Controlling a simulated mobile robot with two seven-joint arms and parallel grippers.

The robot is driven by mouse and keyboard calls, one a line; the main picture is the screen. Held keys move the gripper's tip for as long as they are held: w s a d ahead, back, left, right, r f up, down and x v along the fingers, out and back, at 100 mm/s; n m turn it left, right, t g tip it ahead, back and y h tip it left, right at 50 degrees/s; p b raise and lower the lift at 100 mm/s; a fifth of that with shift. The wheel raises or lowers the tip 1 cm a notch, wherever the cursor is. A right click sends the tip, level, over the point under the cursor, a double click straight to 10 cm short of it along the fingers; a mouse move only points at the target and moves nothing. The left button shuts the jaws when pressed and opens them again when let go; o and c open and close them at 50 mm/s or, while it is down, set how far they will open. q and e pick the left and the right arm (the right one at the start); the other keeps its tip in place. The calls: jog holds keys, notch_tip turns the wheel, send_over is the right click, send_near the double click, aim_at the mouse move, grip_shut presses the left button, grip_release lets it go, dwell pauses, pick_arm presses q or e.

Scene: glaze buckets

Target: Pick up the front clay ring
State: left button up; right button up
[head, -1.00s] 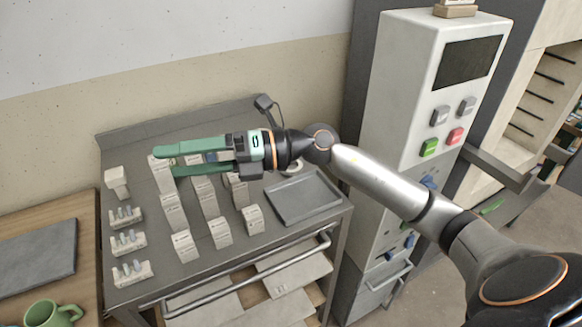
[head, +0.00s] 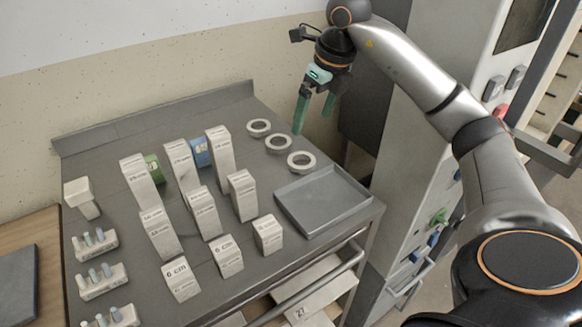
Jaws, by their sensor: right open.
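Three pale clay rings lie in a slanting row on the grey table top (head: 130,285), behind the tray. The front clay ring (head: 301,161) is the one nearest the tray. The middle ring (head: 278,143) and the back ring (head: 259,127) lie up and to the left of it. My right gripper (head: 313,122) points downward with its green fingers apart and nothing between them. In the picture it appears above the front ring, apart from it. I cannot tell its exact height. My left gripper is not in view.
A grey tray (head: 322,201) lies empty in front of the rings. Several labelled white blocks (head: 181,281) stand left of it, with a green block (head: 154,168) and a blue block (head: 201,152) among them. Small racks (head: 101,280) stand at the left. A white cabinet (head: 431,150) stands right.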

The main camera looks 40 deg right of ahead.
send_near(301, 165)
jog(key=shift+w+a+f, duration=0.25)
jog(key=shift+w+f, duration=0.15)
jog(key=shift+w, duration=0.15)
jog(key=shift+s+x, duration=0.2)
jog(key=shift+x, duration=1.2)
jog(key=shift+s+x, duration=0.2)
jog(key=shift+x, duration=1.15)
jog(key=shift+d, duration=0.15)
jog(key=shift+c, duration=0.2)
jog(key=c, duration=1.1)
